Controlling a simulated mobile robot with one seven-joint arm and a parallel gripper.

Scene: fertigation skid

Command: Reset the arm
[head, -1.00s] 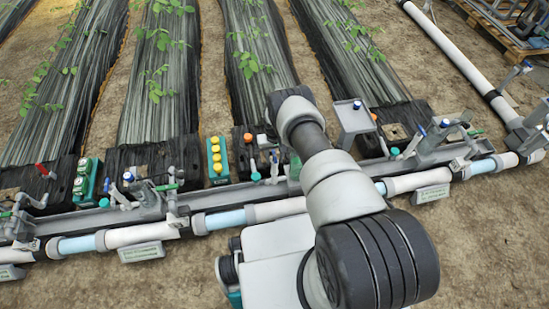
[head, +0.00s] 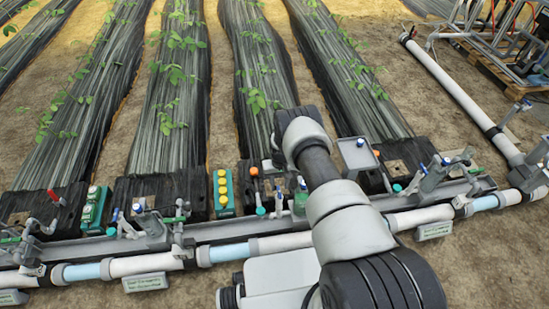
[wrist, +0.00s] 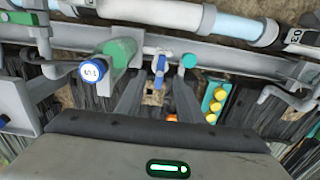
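My arm (head: 345,215) reaches out over the pipe skid in the head view, and its end bends down behind my own links, so the gripper is hidden there. In the wrist view my gripper (wrist: 156,92) shows two grey fingers standing apart with nothing held between them. A blue-handled valve (wrist: 160,64) is seen beyond the gap between the fingers. A green cylinder with a blue-and-white cap (wrist: 105,62) is left of the fingers, and a teal knob (wrist: 189,61) is to the right. I cannot tell how far they are from the fingers.
A teal box with yellow buttons (head: 223,192) and a green box (head: 95,209) stand along the grey rail (head: 240,227). A red-handled valve (head: 55,197) is at the left. White pipe (head: 455,95) runs up the right. Bare soil (head: 490,265) lies at the lower right.

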